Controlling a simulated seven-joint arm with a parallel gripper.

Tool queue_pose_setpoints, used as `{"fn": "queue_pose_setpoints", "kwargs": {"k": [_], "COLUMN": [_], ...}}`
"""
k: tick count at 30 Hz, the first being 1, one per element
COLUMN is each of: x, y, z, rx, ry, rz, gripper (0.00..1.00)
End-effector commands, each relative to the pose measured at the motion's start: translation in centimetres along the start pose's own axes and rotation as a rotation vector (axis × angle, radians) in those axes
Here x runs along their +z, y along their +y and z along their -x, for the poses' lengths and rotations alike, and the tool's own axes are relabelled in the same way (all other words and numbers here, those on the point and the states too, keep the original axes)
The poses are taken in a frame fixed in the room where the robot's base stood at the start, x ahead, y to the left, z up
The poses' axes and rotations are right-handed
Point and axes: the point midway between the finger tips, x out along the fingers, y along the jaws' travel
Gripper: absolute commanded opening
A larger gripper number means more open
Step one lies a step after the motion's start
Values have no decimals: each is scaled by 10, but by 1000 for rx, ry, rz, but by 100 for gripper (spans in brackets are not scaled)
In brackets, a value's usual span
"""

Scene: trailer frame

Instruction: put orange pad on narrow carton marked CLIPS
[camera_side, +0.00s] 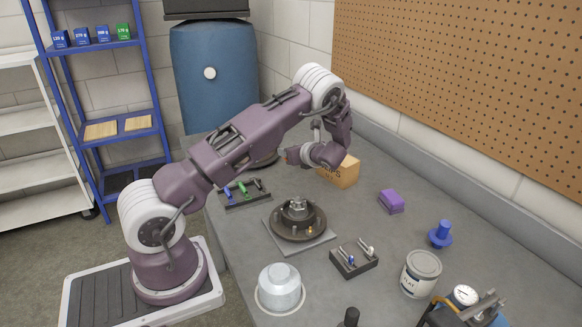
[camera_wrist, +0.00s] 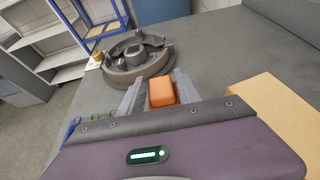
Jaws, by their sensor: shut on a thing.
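In the wrist view, the orange pad (camera_wrist: 162,92) sits between the two fingers of my gripper (camera_wrist: 160,95), which is shut on it. In the side view, my gripper (camera_side: 299,155) is at the back of the bench, just left of the narrow tan carton (camera_side: 343,174). Dark lettering on the carton is partly readable and ends in "PS". Part of my arm covers the carton's upper left. In the wrist view, the carton's plain tan surface (camera_wrist: 268,118) lies to the right of the pad, apart from it. The pad is hard to make out in the side view.
A round dark fixture (camera_side: 298,220) stands mid-bench. A holder with green and blue pieces (camera_side: 243,193) is left of it; another small holder (camera_side: 354,260) is in front. A purple block (camera_side: 391,201) and blue knob (camera_side: 440,234) lie right. Bench between carton and purple block is clear.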

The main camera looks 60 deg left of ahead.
Motion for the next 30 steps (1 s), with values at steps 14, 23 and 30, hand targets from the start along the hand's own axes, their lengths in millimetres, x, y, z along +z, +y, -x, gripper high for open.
{"fn": "queue_pose_setpoints", "kwargs": {"k": [14,23,30], "x": [64,37,4], "y": [-117,-141,-140], "z": [76,81,67], "rx": [-294,-363,-362], "ry": [10,0,1], "rz": [-117,-159,-155], "gripper": [1,1,1]}}
